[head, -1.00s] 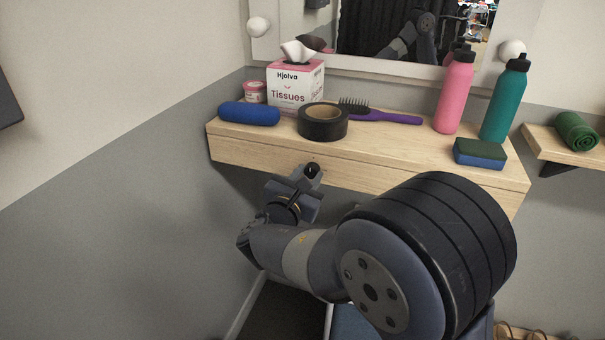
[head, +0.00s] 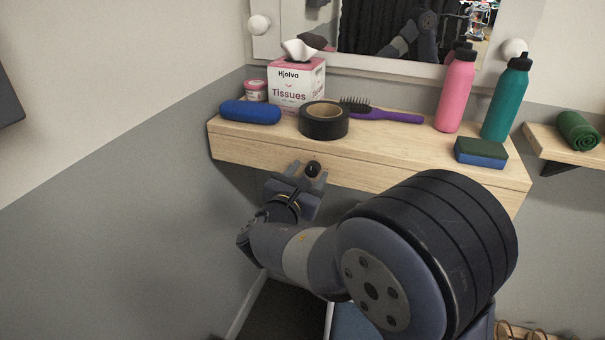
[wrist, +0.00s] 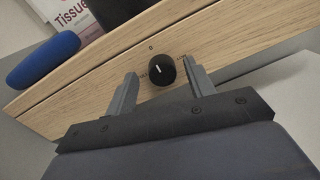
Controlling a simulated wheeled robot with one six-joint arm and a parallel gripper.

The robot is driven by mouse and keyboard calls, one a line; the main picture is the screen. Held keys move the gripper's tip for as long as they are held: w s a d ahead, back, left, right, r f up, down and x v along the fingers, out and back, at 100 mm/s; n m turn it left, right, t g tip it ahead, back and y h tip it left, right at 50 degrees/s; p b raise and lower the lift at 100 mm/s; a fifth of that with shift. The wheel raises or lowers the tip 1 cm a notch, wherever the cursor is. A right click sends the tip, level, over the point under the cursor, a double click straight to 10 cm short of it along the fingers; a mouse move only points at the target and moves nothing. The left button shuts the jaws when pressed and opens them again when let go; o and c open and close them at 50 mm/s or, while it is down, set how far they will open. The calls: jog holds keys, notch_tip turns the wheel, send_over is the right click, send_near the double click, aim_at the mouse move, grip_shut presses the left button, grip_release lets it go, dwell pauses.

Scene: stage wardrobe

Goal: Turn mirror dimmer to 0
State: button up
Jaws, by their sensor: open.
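The mirror dimmer is a round black knob (wrist: 161,70) with a white pointer line, on the wooden front face of the shelf. In the wrist view its pointer aims up and slightly left, toward a small mark reading 0 above it. Other small marks sit at its left and right, partly hidden by the fingers. My gripper (wrist: 160,88) is open, with one finger on each side of the knob and visible gaps to it.
On the wooden shelf (head: 390,163) stand a blue case (head: 250,112), a tissue box (head: 297,85), black tape (head: 324,122), a purple brush (head: 385,115), a sponge (head: 480,153), and pink (head: 455,92) and teal (head: 505,100) bottles. The lit mirror frame (head: 420,72) is behind.

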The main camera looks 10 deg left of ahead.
jog(key=s+a, duration=0.2)
jog(key=s, duration=0.8)
jog(key=shift+s+p, duration=0.25)
jog(key=shift+p, duration=0.15)
jog(key=w, duration=0.3)
jog(key=w+d, duration=0.1)
jog(key=w, duration=0.3)
jog(key=w+d, duration=0.1)
jog(key=w, duration=0.3)
jog(key=shift+d+f+b, duration=0.1)
jog(key=shift+b, duration=0.3)
jog(key=shift+s, duration=0.15)
